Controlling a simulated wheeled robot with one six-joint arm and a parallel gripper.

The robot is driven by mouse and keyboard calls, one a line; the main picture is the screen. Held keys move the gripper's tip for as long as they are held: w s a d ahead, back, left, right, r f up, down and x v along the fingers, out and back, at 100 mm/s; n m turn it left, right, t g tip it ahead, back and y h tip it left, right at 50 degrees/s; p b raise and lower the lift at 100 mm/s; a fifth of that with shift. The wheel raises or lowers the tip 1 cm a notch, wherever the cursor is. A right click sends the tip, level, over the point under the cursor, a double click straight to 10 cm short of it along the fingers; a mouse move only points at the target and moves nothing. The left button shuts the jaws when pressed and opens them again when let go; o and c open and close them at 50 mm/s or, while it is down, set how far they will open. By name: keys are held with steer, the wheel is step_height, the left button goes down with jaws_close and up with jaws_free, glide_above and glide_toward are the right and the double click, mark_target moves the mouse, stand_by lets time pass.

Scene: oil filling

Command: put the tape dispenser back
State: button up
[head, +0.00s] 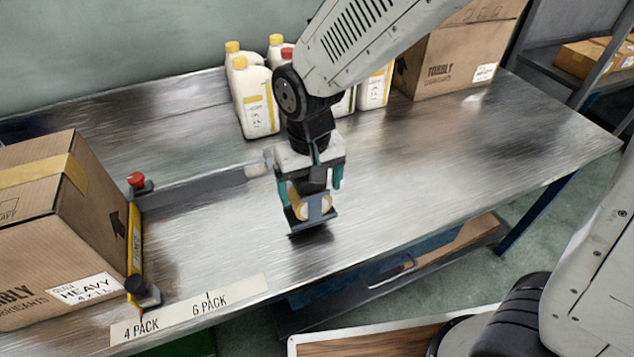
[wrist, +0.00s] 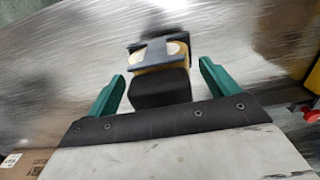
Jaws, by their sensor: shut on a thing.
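The tape dispenser (head: 319,207) has a grey-blue frame and a yellowish roll, and is in my gripper (head: 312,187) over the middle of the metal table. In the wrist view the dispenser (wrist: 158,52) shows beyond a black block, between the teal fingers of my gripper (wrist: 162,78).
A metal workbench (head: 410,150) has clear room to the right. A cardboard box (head: 95,210) stands left, beside a yellow bar (head: 135,240) and a grey rail (head: 195,190). Bottles (head: 255,100) and another box (head: 455,50) stand behind. A pack label strip (head: 190,310) lies along the front edge.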

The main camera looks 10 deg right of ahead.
steer(key=w, duration=0.1)
steer(key=w+d, duration=0.2)
steer(key=w, duration=0.1)
steer(key=shift+f, duration=1.95)
steer(key=o, duration=0.7)
steer(key=shift+s+f, duration=0.1)
steer(key=shift+f, duration=0.05)
step_height(320, 180, up, 12)
steer(key=shift+r, duration=0.1)
steer(key=shift+d+r, duration=0.25)
steer(key=s+d+r+m, duration=0.1)
steer(key=s+d+r, duration=0.2)
steer(key=d, duration=0.3)
steer(key=s+d+r+m, duration=0.1)
steer(key=s+d+r, duration=0.25)
steer(key=d, duration=0.25)
steer(key=shift+m+t, duration=0.6)
steer(key=shift+s+d+r, duration=0.1)
steer(key=shift+s+d, duration=1.25)
steer(key=shift+s, duration=0.8)
steer(key=shift+s+d+r, duration=0.1)
steer(key=shift+s+d, duration=1.2)
steer(key=shift+s, duration=0.85)
steer(key=shift+s+d+r, duration=0.1)
steer(key=shift+s+d, duration=1.25)
steer(key=shift+s, duration=0.8)
